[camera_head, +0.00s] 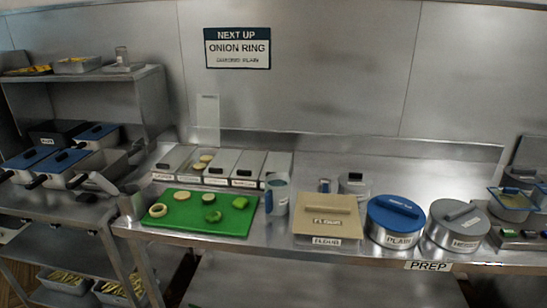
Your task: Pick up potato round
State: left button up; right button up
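A green cutting board (190,228) lies in front of the bins. On it are a pale ring (158,210), a pale round slice (182,195) with a darker rim, a greenish slice (208,197) and green pieces (213,216). I cannot tell for certain which board piece is a potato round. Neither of my grippers is in view.
A flour box (324,213), a blue-lidded pot (396,214) and a grey-lidded pot (457,221) fill the counter to the right. A metal canister (277,195) stands beside the board. Blue-lidded fryers (65,160) are at left. A sign (237,48) reads "NEXT UP ONION RING".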

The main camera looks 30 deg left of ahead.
aim_at(182, 196)
jog(key=u, duration=1.45)
jog(key=i+j+u, duration=0.2)
jog(key=i+u, duration=0.2)
jog(key=i, duration=0.15)
jog(key=i+u, duration=0.4)
jog(key=i, duration=0.15)
